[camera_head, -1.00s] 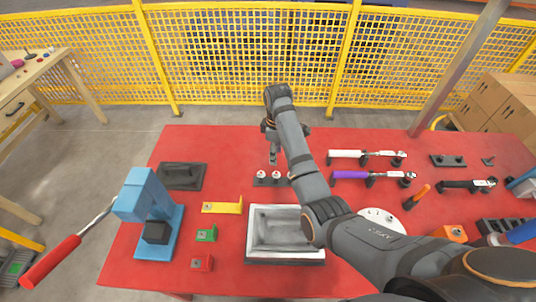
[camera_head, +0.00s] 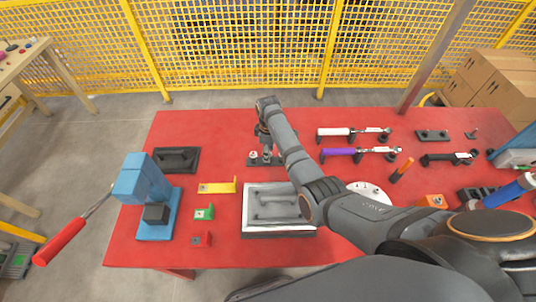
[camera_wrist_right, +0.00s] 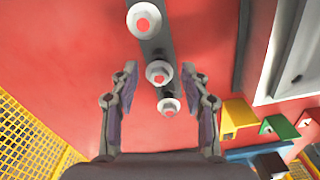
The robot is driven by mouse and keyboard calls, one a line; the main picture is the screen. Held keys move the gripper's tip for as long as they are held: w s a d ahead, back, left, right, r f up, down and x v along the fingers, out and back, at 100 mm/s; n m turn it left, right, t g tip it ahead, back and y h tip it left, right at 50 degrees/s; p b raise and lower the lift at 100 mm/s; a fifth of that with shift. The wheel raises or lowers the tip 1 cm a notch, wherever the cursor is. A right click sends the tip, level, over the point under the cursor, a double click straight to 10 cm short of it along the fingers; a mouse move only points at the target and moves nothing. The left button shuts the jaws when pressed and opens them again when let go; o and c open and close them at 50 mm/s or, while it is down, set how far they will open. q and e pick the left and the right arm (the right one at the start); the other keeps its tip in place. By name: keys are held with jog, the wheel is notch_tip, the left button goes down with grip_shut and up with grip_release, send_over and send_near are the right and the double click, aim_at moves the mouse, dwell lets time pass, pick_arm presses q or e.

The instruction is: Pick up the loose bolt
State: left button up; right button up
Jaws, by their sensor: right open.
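I cannot tell which is the loose bolt. My right gripper (camera_wrist_right: 160,75) is open, a finger on each side of the middle head, with nothing visibly gripped. In the head view my right gripper (camera_head: 267,150) is over the rack (camera_head: 252,161) and partly hides it. My left gripper is not in view.
On the red table (camera_head: 215,135), a blue press (camera_head: 145,185) stands at left. A grey tray (camera_head: 278,234) and a yellow bracket (camera_head: 217,187) are nearer me. A yellow fence (camera_head: 230,50) is behind.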

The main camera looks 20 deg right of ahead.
jog(key=shift+w+f, duration=0.1)
jog(key=shift+f, duration=0.2)
jog(key=c, duration=1)
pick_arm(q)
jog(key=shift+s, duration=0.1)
pick_arm(e)
jog(key=shift+o, duration=0.2)
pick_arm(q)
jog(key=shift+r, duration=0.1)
pick_arm(e)
jog(key=shift+r, duration=0.2)
